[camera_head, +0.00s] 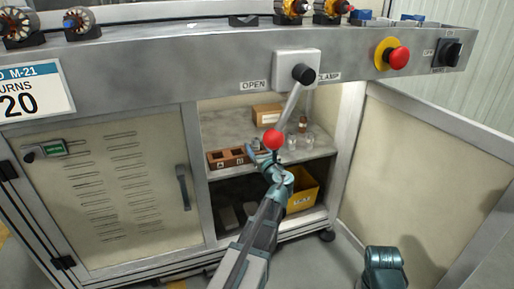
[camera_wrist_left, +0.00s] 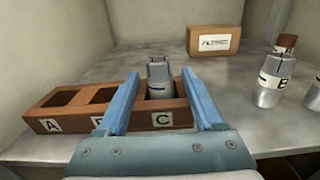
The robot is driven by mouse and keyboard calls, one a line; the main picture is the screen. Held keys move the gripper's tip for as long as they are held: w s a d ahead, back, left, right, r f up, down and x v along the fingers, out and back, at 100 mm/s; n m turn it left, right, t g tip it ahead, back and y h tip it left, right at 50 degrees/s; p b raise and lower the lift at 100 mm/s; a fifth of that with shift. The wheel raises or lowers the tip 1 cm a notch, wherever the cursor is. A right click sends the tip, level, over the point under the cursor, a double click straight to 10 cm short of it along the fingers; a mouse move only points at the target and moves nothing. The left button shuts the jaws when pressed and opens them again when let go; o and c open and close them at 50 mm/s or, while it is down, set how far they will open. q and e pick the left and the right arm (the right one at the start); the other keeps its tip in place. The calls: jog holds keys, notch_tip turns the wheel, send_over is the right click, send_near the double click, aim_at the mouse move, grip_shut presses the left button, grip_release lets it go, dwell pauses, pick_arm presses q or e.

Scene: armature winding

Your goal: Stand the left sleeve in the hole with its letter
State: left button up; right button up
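The brown block (camera_wrist_left: 60,122) has a row of holes and lies on the shelf; in the head view (camera_head: 222,160) it is partly hidden by my arm. Its right hole bears the letter C; the left one reads A, and the middle letter is mostly covered. A grey sleeve (camera_wrist_left: 160,88) stands upright in the C hole. My left gripper (camera_wrist_left: 160,75) has its two blue fingers spread on either side of it, with gaps visible. In the head view the left gripper (camera_head: 264,156) is at the block's right end. My right gripper's fingers do not show.
Another grey sleeve (camera_wrist_left: 268,88), its letter possibly B or E, stands on the shelf at right, near a brown-topped item (camera_wrist_left: 286,44). A cardboard box (camera_wrist_left: 214,40) is behind. A red-knobbed lever (camera_head: 272,139) hangs before the opening. A yellow bin (camera_head: 304,188) sits below.

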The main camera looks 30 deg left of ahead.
pick_arm(q)
jog(key=shift+r, duration=0.15)
jog(key=shift+s+d, duration=0.2)
jog(key=v, duration=1.1)
jog(key=shift+s, duration=0.15)
jog(key=shift+d, duration=0.2)
